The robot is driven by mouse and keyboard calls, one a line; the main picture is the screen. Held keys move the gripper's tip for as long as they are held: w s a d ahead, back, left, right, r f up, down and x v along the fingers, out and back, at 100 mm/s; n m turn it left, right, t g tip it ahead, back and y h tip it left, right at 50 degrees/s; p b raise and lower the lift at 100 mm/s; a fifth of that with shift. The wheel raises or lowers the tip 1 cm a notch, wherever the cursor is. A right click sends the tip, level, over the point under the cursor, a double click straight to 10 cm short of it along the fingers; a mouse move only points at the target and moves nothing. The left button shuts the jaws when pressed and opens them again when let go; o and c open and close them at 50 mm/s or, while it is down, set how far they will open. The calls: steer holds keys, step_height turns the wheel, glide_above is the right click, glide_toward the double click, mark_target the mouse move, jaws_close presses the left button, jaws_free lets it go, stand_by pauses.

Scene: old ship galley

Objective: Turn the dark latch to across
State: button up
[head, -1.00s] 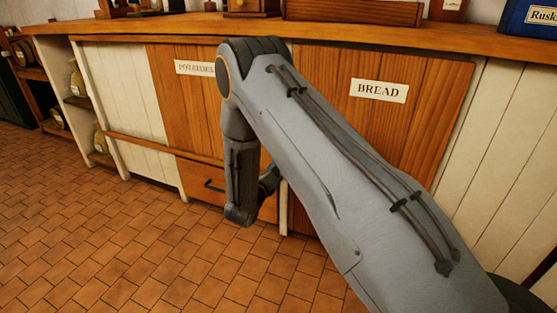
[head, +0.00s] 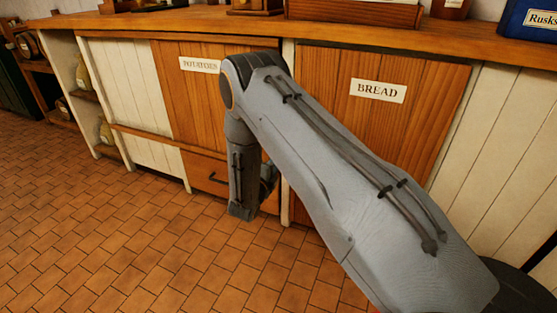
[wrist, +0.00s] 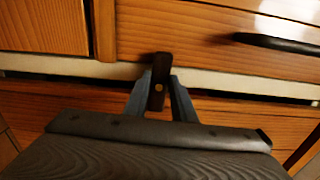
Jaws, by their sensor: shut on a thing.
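The dark latch (wrist: 158,72) is a narrow dark bar with a small brass-coloured pin. In the wrist view it stands nearly upright in the picture, leaning slightly, across the pale rail (wrist: 220,80) between wooden panels. My gripper (wrist: 161,92) has one finger on each side of the latch and is shut on it. In the head view my arm hides the latch, and the gripper's fingers cannot be made out there.
A wooden drawer (head: 205,172) with a dark handle (wrist: 280,42) is close beside the latch. Wooden doors labelled POTATOES (head: 186,105) and BREAD (head: 420,125) stand under the counter (head: 190,22). The tiled floor (head: 110,230) at the left is clear.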

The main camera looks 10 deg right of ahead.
steer(key=shift+f+n, duration=0.1)
steer(key=shift+n, duration=0.2)
stand_by(0.4)
steer(key=o, duration=1.1)
steer(key=shift+c, duration=0.2)
steer(key=shift+s, duration=0.1)
steer(key=p+v, duration=0.2)
steer(key=v, duration=0.6)
